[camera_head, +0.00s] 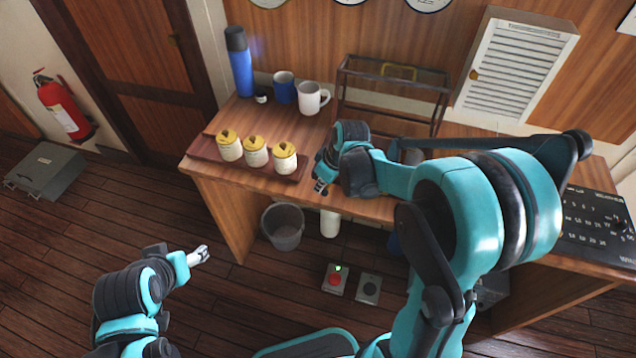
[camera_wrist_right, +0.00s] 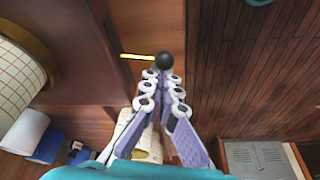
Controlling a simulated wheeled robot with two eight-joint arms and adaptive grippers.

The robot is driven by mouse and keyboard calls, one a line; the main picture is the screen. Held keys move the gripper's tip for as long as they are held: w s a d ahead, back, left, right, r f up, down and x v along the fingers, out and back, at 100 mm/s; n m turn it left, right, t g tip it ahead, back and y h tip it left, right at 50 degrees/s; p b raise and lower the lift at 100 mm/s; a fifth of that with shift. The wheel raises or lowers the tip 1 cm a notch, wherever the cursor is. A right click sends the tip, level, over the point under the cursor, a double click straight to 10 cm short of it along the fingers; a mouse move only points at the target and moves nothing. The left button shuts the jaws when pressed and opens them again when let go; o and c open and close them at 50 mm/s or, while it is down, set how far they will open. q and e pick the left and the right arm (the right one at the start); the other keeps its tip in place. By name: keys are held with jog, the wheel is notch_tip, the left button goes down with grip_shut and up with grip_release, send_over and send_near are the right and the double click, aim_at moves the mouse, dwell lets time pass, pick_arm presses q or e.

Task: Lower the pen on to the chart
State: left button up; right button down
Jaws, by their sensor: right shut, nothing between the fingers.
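In the right wrist view, a white drum with a ruled grid, likely the chart (camera_wrist_right: 18,85), stands at the left with a gold rim. A thin yellow rod (camera_wrist_right: 136,57) ends in a black ball knob (camera_wrist_right: 165,60). My right gripper (camera_wrist_right: 161,78) is shut and empty, its fingertips right at the knob; I cannot tell if they touch it. In the head view my right gripper (camera_head: 320,185) is at the desk's front edge, and my arm hides the drum and rod. I cannot make out the pen. My left gripper (camera_head: 200,255) is over the floor, its fingers too small to judge.
Yellow-lidded jars (camera_head: 257,152) stand on a tray left of my right gripper. Behind are a blue flask (camera_head: 239,62), a blue mug (camera_head: 284,88), a white mug (camera_head: 312,98) and a glazed case (camera_head: 395,82). A bin (camera_head: 283,226) stands below the desk.

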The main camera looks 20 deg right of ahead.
jog(key=s+d+n, duration=0.1)
jog(key=n, duration=0.2)
jog(key=shift+s+d+n+g+y, duration=0.35)
jog(key=shift+s+n+g+y, duration=0.05)
jog(key=shift+s+d, duration=0.15)
jog(key=shift+s, duration=0.05)
jog(key=shift+s+d, duration=0.25)
jog(key=shift+s, duration=0.4)
